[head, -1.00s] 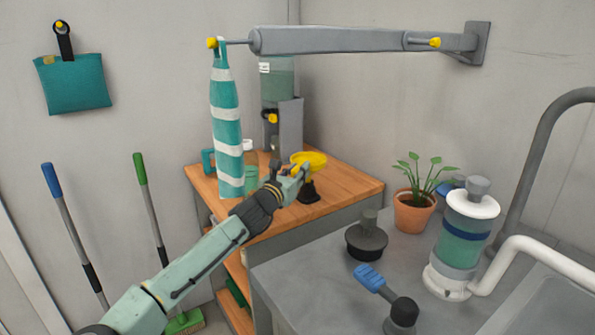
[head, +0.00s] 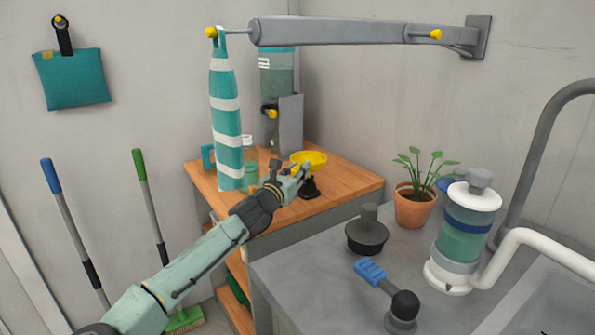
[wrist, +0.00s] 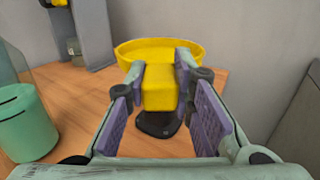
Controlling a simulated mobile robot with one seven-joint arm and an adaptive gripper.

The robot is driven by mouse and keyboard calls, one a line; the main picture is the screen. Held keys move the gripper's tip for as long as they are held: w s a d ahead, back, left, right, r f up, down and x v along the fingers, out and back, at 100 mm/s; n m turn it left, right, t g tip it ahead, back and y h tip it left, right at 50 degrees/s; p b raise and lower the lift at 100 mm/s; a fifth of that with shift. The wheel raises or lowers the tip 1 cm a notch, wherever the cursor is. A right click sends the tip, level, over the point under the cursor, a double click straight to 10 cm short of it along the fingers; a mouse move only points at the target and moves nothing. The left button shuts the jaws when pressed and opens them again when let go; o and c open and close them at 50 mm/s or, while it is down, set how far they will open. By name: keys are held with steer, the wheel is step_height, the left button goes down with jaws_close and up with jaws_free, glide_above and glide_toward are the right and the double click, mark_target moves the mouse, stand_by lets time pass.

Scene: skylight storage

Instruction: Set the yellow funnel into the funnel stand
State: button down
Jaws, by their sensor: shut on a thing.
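The yellow funnel (head: 309,158) is over the front part of the wooden table in the head view. In the wrist view its wide bowl (wrist: 160,52) is ahead, rim upward. My gripper (head: 302,173) is shut on the funnel's yellow block-like grip, between the purple finger pads in the wrist view (wrist: 160,90). The dark base of the funnel stand (head: 309,194) shows under the funnel on the table, and also in the wrist view (wrist: 158,124). The funnel and my fingers hide the upper part of the stand. I cannot tell whether the funnel touches it.
A striped towel (head: 225,120) hangs left of my gripper. A green jar (wrist: 24,122) stands at left in the wrist view. A grey dispenser (head: 288,125) is behind. A potted plant (head: 415,205) and a black stopper (head: 367,232) are on the grey counter. Table right of the stand is clear.

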steer(key=shift+f, duration=0.2)
steer(key=c, duration=1.3)
jaws_free()
steer(key=shift+o, duration=0.5)
steer(key=shift+r, duration=0.1)
steer(key=shift+o, duration=0.8)
steer(key=shift+v, duration=2.25)
steer(key=v, duration=1.2)
